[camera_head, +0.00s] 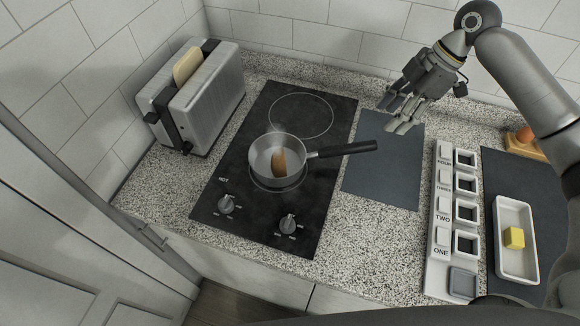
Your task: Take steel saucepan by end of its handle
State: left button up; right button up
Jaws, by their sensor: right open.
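The steel saucepan (262,146) stands on the black cooktop's front burner, with a brown piece of food (279,163) in it. Its black handle (348,149) points right, and the handle's end reaches over the dark grey mat. My right gripper (396,112) is open and empty. It hangs up and to the right of the handle's end in the picture, apart from it, with its fingers pointing down and left. My left gripper is not in view.
A toaster (205,100) with a bread slice (187,66) stands left of the cooktop (240,215). The grey mat (380,180) is bare. Right of it are a labelled white block rack (440,245), a white dish (518,265) with a yellow cube (514,238), and an egg (525,135) on a wooden holder.

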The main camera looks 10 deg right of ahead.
aim_at(372, 142)
jog(key=p+x, duration=0.1)
jog(key=x, duration=0.4)
jog(key=shift+f, duration=0.45)
jog(key=p+x, duration=0.1)
jog(key=x, duration=0.1)
jog(key=p+x, duration=0.1)
jog(key=x, duration=0.1)
jog(key=shift+s+f, duration=0.2)
jog(key=shift+f, duration=0.65)
jog(key=shift+c, duration=0.2)
grip_shut()
jog(key=shift+w+a+r, duration=0.1)
jog(key=shift+r, duration=0.05)
